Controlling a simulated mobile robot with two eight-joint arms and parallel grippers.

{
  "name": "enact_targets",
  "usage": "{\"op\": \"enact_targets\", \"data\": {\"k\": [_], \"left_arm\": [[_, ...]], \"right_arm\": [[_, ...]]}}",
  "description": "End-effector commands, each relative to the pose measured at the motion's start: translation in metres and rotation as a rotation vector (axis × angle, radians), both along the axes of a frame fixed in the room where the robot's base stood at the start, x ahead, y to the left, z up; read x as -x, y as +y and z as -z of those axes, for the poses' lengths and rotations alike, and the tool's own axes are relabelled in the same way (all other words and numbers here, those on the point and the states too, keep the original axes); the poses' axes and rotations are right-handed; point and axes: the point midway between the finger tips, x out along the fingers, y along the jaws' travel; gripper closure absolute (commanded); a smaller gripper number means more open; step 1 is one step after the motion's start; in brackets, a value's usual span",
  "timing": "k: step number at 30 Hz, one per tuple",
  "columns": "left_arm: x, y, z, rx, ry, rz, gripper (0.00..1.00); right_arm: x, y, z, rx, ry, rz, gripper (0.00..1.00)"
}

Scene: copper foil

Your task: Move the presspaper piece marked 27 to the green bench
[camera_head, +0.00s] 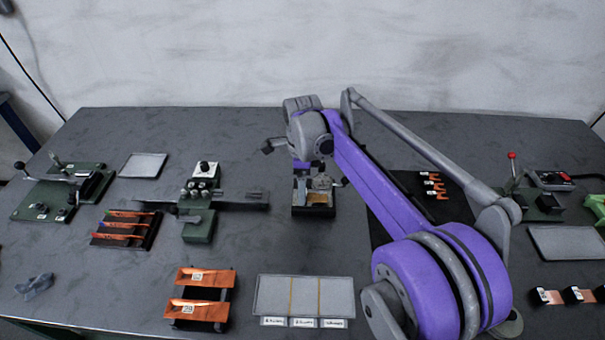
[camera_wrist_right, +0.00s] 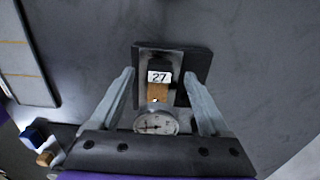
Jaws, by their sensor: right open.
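The piece marked 27 (camera_wrist_right: 157,91) shows in the right wrist view as a small tan piece beside a white "27" label, at a dark stand (camera_wrist_right: 200,65) with a round dial gauge (camera_wrist_right: 156,124). In the head view the tan patch (camera_head: 317,198) lies at this stand, mid-table. My right gripper (camera_wrist_right: 159,76) is open, its fingers on either side of the piece with gaps showing. Whether they are level with it I cannot tell. Green fixtures stand at left (camera_head: 28,205), centre-left (camera_head: 198,232) and right (camera_head: 545,213); which is the green bench is unclear. My left gripper is not in view.
Copper strips on black holders (camera_head: 125,230) and a front holder (camera_head: 200,295) lie left of centre. A divided, labelled tray (camera_head: 265,290) is at the front. A black mat with copper pieces (camera_head: 400,190) lies behind my right arm. Bare table shows at the back left.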

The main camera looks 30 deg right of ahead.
Motion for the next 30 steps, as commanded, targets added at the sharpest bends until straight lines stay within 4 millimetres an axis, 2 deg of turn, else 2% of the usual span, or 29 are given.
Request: {"op": "enact_targets", "data": {"k": [4, 14, 27, 29, 30], "left_arm": [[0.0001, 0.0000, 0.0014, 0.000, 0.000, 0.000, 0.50], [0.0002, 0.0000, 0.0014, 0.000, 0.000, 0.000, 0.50], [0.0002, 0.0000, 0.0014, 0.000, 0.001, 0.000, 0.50], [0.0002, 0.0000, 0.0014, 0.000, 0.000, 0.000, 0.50], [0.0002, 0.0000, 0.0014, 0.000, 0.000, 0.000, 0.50]], "right_arm": [[0.0001, 0.0002, 0.0117, 0.000, 0.000, 0.000, 0.20], [0.0002, 0.0001, 0.0142, 0.000, 0.000, 0.000, 0.20], [0.0002, 0.0000, 0.0140, 0.000, 0.000, 0.000, 0.99], [0.0002, 0.0000, 0.0140, 0.000, 0.000, 0.000, 1.00], [0.0002, 0.0000, 0.0140, 0.000, 0.000, 0.000, 0.63]]}}
